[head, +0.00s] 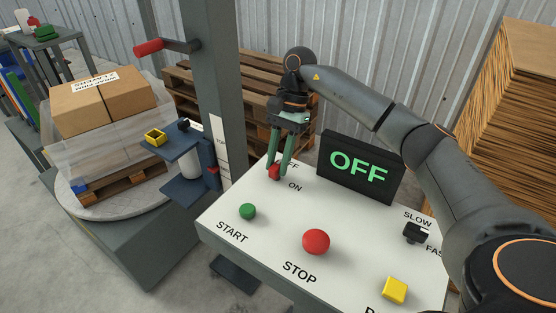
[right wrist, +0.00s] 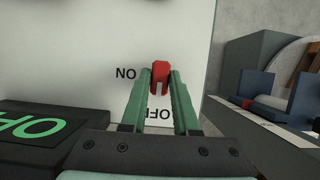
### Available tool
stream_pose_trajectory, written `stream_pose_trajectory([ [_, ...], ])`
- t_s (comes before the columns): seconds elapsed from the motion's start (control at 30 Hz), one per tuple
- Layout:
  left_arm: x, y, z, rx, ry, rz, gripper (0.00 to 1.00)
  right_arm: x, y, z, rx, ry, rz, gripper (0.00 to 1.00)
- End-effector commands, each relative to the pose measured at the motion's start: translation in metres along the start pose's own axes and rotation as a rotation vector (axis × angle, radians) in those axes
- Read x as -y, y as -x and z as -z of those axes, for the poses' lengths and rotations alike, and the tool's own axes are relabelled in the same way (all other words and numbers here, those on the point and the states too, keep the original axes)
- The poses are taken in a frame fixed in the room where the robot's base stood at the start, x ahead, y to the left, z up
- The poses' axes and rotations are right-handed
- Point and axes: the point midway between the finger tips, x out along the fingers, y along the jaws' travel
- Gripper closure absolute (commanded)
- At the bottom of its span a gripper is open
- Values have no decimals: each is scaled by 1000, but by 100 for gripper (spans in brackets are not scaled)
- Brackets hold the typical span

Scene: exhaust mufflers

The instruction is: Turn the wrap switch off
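The wrap switch is a small red lever (head: 274,172) at the back left of the white control panel (head: 265,190), beside the printed words OFF and ON. OFF is partly hidden by my gripper. My right gripper (head: 277,165) reaches down over the switch, one green finger on each side. In the right wrist view the red lever (right wrist: 160,74) fills the gap between the fingertips (right wrist: 160,80), so the gripper looks shut on it. The black display (head: 360,168) reads OFF in green. Which way the lever tilts is hard to tell. My left gripper is not in view.
The panel also holds a green START button (head: 248,211), a red STOP button (head: 316,241), a yellow button (head: 395,290) and a black SLOW/FAST knob (head: 415,233). A grey post (head: 218,90) stands left of it. A wrapped box (head: 105,100) sits on a turntable beyond.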

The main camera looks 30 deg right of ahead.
Motion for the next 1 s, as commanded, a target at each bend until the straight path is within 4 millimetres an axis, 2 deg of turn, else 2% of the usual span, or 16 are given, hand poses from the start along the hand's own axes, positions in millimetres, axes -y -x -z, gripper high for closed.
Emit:
stream_pose_trajectory([
  [0.03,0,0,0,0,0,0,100,0,1,0,-1,0,1,65],
  [0.23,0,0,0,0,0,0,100,0,0,0,0,-1,1,43],
  [0.57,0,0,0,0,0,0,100,0,4,0,0,-2,1,43],
  [0.73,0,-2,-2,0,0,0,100,1,29,0,-1,-1,5,43],
  [1.0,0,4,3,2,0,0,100,0,92,-2,-1,-3,2,43],
])
